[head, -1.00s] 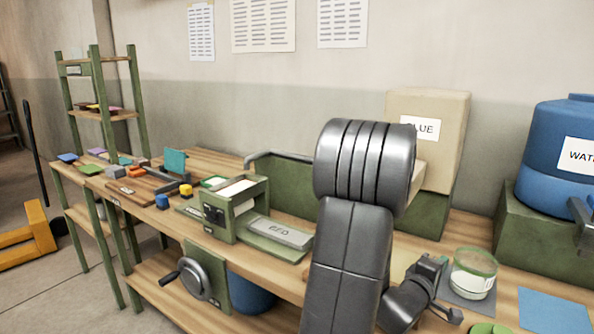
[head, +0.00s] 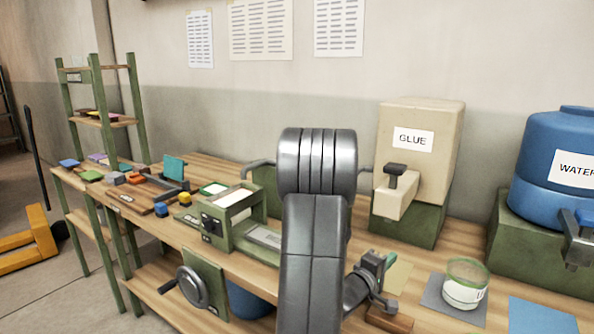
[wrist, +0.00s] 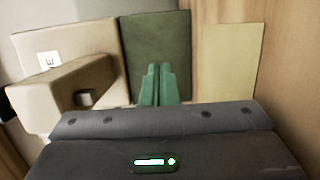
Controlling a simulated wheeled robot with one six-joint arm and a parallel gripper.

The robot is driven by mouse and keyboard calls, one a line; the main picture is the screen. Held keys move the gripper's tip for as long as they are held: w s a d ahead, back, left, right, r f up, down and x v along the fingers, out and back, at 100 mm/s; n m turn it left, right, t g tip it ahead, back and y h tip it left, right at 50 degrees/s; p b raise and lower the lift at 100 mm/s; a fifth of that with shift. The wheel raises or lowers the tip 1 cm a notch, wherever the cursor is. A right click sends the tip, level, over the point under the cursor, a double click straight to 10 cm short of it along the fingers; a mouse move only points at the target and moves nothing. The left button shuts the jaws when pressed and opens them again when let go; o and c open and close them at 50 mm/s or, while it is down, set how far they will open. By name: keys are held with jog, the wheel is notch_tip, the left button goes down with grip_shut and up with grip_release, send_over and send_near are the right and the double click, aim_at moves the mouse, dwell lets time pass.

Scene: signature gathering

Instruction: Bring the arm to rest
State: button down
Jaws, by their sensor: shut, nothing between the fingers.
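My arm rises in the middle of the head view, over the workbench (head: 420,285). My gripper (head: 390,259) is at the right side of the arm, in front of the glue dispenser and left of the white cup. Its two green fingers stand side by side in the wrist view (wrist: 158,84), shut with nothing between them. Part of the bench and the press behind my arm is hidden.
The glue dispenser (head: 447,158) stands behind my gripper, its spout facing forward. The blue water barrel (head: 553,150) is at right. A green press (head: 228,222) is left of my arm.

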jog(key=shift+w+a, duration=0.2)
jog(key=shift+a, duration=0.1)
